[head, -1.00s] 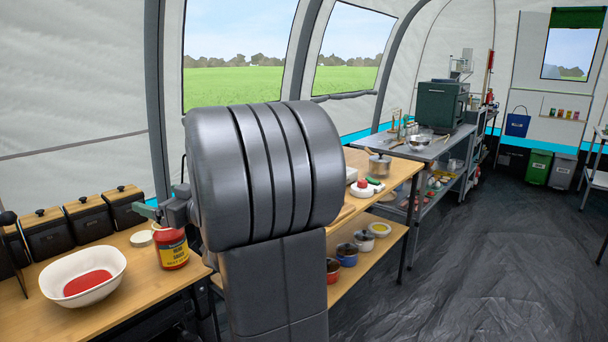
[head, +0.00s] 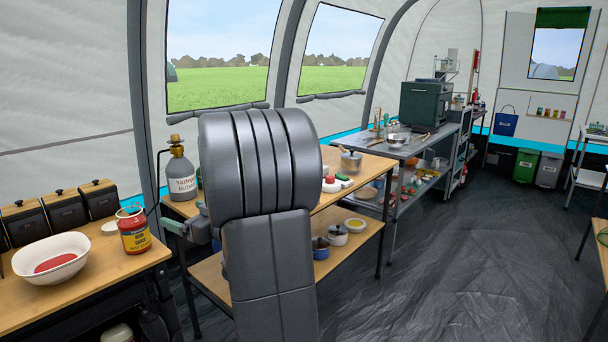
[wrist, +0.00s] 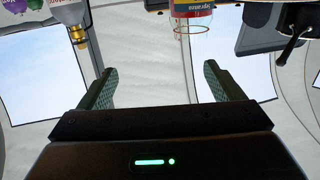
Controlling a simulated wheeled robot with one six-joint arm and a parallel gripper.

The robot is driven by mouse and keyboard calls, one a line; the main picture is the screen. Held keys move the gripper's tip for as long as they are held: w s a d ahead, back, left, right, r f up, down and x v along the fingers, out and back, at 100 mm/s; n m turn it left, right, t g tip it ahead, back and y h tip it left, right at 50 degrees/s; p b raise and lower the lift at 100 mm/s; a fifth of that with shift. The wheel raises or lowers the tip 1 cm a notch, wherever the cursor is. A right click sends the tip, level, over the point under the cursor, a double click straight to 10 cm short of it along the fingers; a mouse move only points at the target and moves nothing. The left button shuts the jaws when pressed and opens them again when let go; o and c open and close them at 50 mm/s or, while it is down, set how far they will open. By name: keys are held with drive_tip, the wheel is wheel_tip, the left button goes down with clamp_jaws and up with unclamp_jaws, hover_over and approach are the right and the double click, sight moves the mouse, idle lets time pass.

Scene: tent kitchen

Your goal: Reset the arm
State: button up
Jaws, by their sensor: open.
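My gripper (wrist: 158,92) is open and empty in the wrist view, its two green-padded fingers spread apart with nothing between them. In the head view only a small green part of my gripper (head: 172,228) shows at the left of my dark arm, which hides the rest. It is in front of the gap between the left table and the middle table. A red jar (head: 134,236) with a yellow label stands open on the left table. A white bowl (head: 82,264) with red sauce inside is left of it. The jar also shows in the wrist view (wrist: 192,14).
A grey gas bottle (head: 181,175) stands on the middle wooden table, close behind my arm. Dark canisters (head: 66,212) line the back of the left table (head: 130,270). A metal table (head: 425,145) holds a green oven. The dark floor (head: 420,280) at right is clear.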

drive_tip(key=w+d+f+m+t+h, duration=0.1)
drive_tip(key=w+d+f+m+t, duration=0.1)
drive_tip(key=d+f, duration=0.6)
drive_tip(key=w+d+f+m+t+h+p, duration=0.1)
drive_tip(key=w+d+f+t+h, duration=0.1)
drive_tip(key=d+f, duration=0.6)
drive_tip(key=shift+w+d+f+m+h+p, duration=0.15)
drive_tip(key=shift+w+d+m+h+p, duration=0.3)
drive_tip(key=shift+d, duration=0.55)
drive_tip(key=shift+w+t, duration=0.1)
drive_tip(key=shift+t, duration=0.2)
